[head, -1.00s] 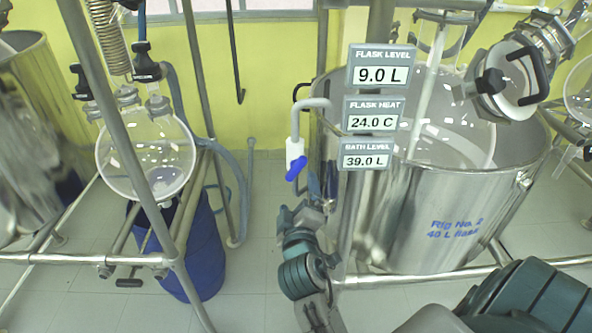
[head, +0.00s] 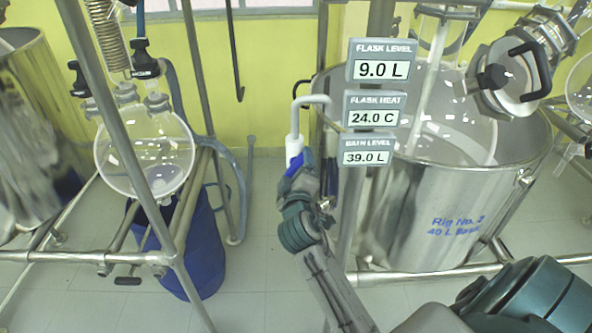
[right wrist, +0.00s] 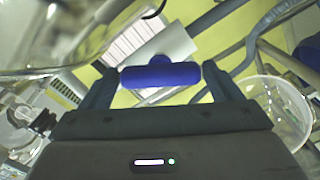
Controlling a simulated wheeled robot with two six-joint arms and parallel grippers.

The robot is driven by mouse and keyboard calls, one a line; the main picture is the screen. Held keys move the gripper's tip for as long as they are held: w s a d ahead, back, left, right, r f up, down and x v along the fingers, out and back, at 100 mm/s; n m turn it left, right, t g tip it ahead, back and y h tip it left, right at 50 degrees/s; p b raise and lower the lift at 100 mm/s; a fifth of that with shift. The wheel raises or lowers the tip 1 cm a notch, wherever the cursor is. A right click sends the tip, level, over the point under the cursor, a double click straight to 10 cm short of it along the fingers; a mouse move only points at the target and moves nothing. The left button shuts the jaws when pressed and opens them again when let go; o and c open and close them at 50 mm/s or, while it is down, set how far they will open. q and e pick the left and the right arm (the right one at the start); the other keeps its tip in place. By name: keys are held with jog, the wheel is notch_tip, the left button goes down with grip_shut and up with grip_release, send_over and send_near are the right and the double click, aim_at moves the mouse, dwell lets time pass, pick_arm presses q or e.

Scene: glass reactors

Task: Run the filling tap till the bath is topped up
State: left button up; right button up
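The filling tap is a white valve body (head: 294,146) on a bent grey pipe, with a blue handle (head: 293,165). The steel bath (head: 400,215) to its right holds a large glass flask. The bath level sign (head: 367,157) reads 39.0 L. My right gripper (head: 300,178) is up at the handle, partly covering it. In the right wrist view the blue handle (right wrist: 160,75) lies crosswise between the spread fingers, its ends close to both; I cannot tell whether they touch. My left gripper is out of view.
Other signs read flask level (head: 381,68) 9.0 L and flask heat (head: 374,117) 24.0 C. A steel post (head: 349,220) stands right of my gripper. A round glass flask (head: 145,155) and blue drum (head: 205,250) stand left. Floor between is clear.

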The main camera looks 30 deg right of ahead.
jog(key=c, duration=0.6)
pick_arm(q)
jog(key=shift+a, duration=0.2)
